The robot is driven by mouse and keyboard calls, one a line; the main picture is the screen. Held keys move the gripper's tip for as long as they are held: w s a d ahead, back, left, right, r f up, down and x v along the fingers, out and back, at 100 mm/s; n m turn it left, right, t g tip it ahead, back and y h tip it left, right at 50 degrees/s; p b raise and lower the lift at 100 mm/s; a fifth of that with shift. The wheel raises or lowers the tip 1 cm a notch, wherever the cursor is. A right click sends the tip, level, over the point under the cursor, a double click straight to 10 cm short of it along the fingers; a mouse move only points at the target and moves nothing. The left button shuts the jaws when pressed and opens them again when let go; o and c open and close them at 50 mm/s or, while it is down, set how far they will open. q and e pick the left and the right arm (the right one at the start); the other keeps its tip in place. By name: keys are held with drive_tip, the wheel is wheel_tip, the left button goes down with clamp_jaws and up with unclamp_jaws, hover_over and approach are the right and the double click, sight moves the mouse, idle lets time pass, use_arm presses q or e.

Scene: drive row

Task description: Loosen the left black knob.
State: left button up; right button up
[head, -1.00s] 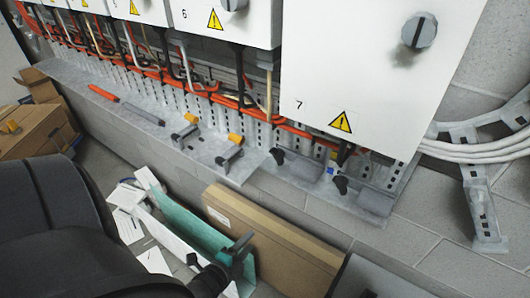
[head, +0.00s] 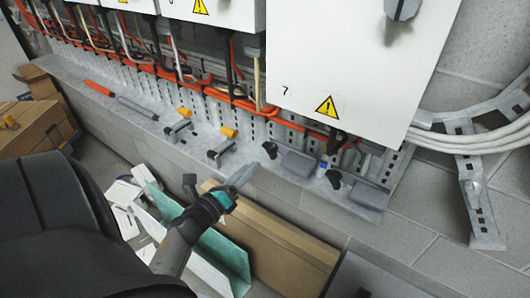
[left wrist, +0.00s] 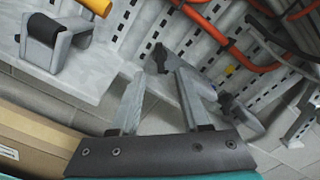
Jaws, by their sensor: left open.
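The left black knob (head: 270,150) stands on the grey metal ledge below cabinet 7, at the left end of a grey block. The right black knob (head: 334,178) sits further right beside a similar block. In the left wrist view the left black knob (left wrist: 160,58) shows just beyond the fingertips, and the right black knob (left wrist: 225,102) is behind the right finger. My left gripper (head: 243,174) is open and empty, in front of the ledge, short of the left knob. Its two fingers (left wrist: 156,82) point toward that knob, apart from it as far as I can tell. My right gripper is not in view.
Two grey clamps with orange handles (head: 184,112) (head: 229,132) stand left on the ledge (head: 150,125). Cabinet 7 (head: 360,60) overhangs the knobs. Orange cables (head: 245,103) run behind. A cardboard box (head: 285,245) lies below; white cables (head: 470,145) are at right.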

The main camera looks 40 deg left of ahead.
sight(266, 152)
use_arm(q)
drive_tip(key=w, duration=0.5)
drive_tip(key=w+a, duration=0.1)
drive_tip(key=w, duration=0.2)
drive_tip(key=shift+w, duration=0.15)
clamp_jaws()
idle(0.3)
